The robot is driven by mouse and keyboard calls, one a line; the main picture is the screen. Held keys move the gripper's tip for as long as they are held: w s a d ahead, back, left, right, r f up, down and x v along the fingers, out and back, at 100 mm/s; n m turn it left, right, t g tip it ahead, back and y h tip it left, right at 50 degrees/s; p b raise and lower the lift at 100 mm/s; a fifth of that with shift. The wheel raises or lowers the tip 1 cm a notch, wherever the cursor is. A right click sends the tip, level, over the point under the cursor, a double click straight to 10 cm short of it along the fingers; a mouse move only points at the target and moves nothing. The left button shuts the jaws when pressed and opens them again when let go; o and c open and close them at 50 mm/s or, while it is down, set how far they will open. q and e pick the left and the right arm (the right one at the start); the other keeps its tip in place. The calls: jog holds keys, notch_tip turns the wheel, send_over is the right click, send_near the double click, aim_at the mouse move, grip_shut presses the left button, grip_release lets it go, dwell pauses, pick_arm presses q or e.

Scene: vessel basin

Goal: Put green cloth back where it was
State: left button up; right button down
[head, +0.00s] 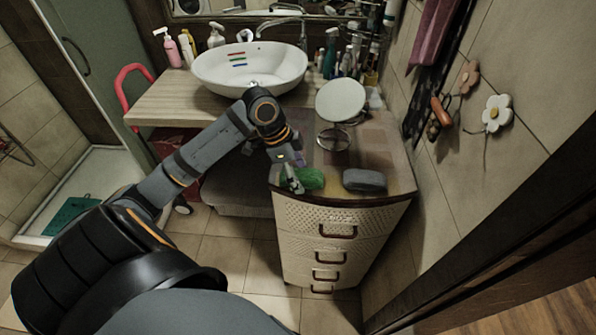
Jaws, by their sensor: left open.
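The green cloth (311,179) lies folded or bunched on top of the drawer cabinet (313,222), near its front left edge. My left gripper (293,181) is at the left end of the cloth, with its fingers pointing down. It is open. From this angle I cannot tell whether the fingers touch the cloth. A grey cloth (364,180) lies to the right of the green one on the same top, a little apart from it. My right gripper is out of view.
A round mirror (341,100) on a stand is behind the cloths. A white vessel basin (250,72) with coloured stripes sits on a wooden counter (170,103). Several bottles stand beside the basin. A tiled wall (520,150) bounds the right side.

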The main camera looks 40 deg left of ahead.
pick_arm(q)
jog(key=v, duration=0.7)
jog(key=shift+a, duration=0.15)
jog(key=b+v, duration=0.4)
jog(key=v, duration=0.1)
jog(key=shift+r, duration=0.15)
